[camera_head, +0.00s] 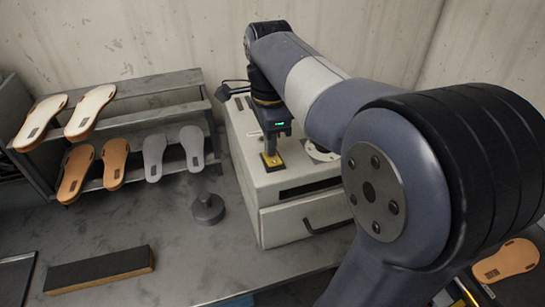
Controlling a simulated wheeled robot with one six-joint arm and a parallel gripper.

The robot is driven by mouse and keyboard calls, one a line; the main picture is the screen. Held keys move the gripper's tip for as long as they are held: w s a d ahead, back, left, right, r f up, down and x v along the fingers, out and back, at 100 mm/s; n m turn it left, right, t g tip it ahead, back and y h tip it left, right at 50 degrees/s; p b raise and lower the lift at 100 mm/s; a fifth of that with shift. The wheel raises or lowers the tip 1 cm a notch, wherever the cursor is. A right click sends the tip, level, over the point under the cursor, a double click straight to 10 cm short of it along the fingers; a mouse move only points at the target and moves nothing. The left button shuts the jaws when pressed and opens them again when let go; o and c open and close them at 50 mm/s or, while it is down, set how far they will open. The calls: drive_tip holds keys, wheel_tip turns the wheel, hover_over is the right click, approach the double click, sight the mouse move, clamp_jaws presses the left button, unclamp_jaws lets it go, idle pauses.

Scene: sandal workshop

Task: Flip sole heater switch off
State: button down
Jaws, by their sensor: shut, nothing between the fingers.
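The sole heater appears to be the off-white box (262,213) in the middle of the bench, with a drawer and a dark handle on its front. My gripper (271,160) points down at the top of this box, near its left side. Its fingers are shut and empty, close to a yellow plate on the box top. I cannot tell whether the fingertips touch it. The switch itself and its position are hidden or too small to make out. My arm covers the right part of the box.
A grey rack (150,86) at the left holds several tan, brown and grey soles. A dark round weight (208,208) stands left of the box. A black-topped block (98,270) lies at the front left. A tan sole (506,261) lies at the far right.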

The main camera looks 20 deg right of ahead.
wheel_tip(320, 180, up, 7)
drive_tip(key=p, duration=0.7)
drive_tip(key=shift+f, duration=0.15)
idle(0.3)
wheel_tip(320, 180, down, 7)
drive_tip(key=b, duration=0.7)
drive_tip(key=shift+r, duration=0.2)
drive_tip(key=shift+r, duration=0.1)
